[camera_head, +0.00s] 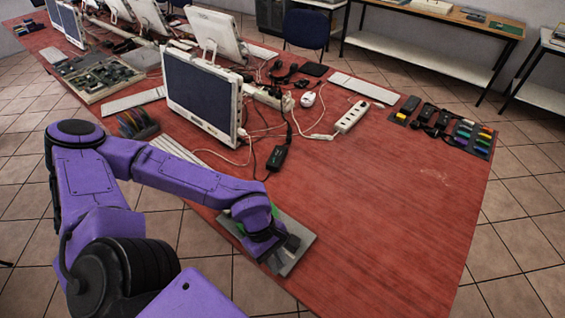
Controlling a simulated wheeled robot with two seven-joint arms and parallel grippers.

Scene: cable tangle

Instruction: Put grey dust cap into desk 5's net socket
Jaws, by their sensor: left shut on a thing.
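My left gripper (279,252) reaches down over a grey plate (300,238) at the near edge of the red table. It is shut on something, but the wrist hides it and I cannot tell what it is. I cannot pick out the grey dust cap or desk 5's net socket. My right gripper is not in view.
On the red table (400,215) stand a monitor (202,92), a black adapter (277,157), a white power strip (352,116) and a mouse (308,99). Loose cables lie between them. A holder with coloured pieces (470,137) lies at the right edge. The table's right front is clear.

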